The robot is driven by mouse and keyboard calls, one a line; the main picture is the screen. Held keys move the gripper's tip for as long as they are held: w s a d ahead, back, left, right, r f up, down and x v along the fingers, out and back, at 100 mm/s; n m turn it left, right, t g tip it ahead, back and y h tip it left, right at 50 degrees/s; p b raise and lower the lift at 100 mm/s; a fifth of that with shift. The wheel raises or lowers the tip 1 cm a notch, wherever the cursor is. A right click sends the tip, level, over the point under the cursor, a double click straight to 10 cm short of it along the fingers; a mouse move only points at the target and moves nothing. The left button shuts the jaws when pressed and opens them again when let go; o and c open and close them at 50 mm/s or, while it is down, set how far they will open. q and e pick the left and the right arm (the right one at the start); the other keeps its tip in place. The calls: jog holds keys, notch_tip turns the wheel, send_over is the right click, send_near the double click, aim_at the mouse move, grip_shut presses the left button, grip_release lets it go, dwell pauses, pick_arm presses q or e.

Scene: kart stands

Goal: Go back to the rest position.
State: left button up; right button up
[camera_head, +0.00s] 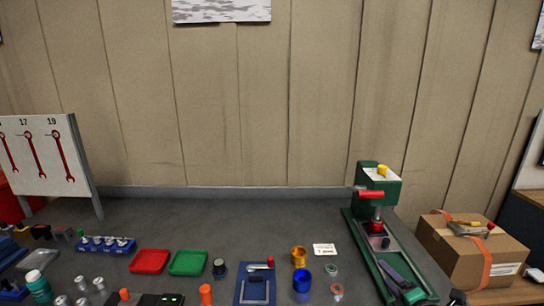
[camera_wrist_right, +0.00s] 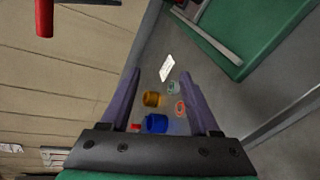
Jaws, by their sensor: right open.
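My right gripper (camera_head: 394,271) shows low on the right in the head view, in front of the green press and partly blended with its base. In the right wrist view its two purple fingers (camera_wrist_right: 162,84) stand wide apart, with nothing held between them. Beyond the fingers, lower down on the table, a blue cup, a brass cup and small rings show through the gap. My left gripper does not show in the head view.
A green press (camera_head: 379,188) with a red handle stands at the right of the dark table (camera_head: 300,215). Near the front lie a red tray (camera_head: 150,261), a green tray (camera_head: 188,263), a blue cup (camera_head: 302,281) and a brass cup (camera_head: 299,257). A cardboard box (camera_head: 455,258) sits farther right.

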jog(key=s+a+f+m+g, duration=0.4)
jog(key=s+f+m+g, duration=0.25)
jog(key=s+m, duration=0.5)
jog(key=s+a+f+m+g, duration=0.45)
jog(key=s+f+m, duration=0.25)
jog(key=s+m, duration=0.4)
jog(key=s+d+f+n+g, duration=0.1)
jog(key=s+f, duration=0.1)
jog(key=f, duration=1)
jog(key=s+f+n+g, duration=0.1)
jog(key=s+f, duration=0.1)
jog(key=f, duration=0.9)
jog(key=s+d+f+h, duration=0.1)
jog(key=s+d+f, duration=0.2)
jog(key=s+f, duration=1.1)
jog(key=shift+s+g+b, duration=0.4)
jog(key=shift+s, duration=0.8)
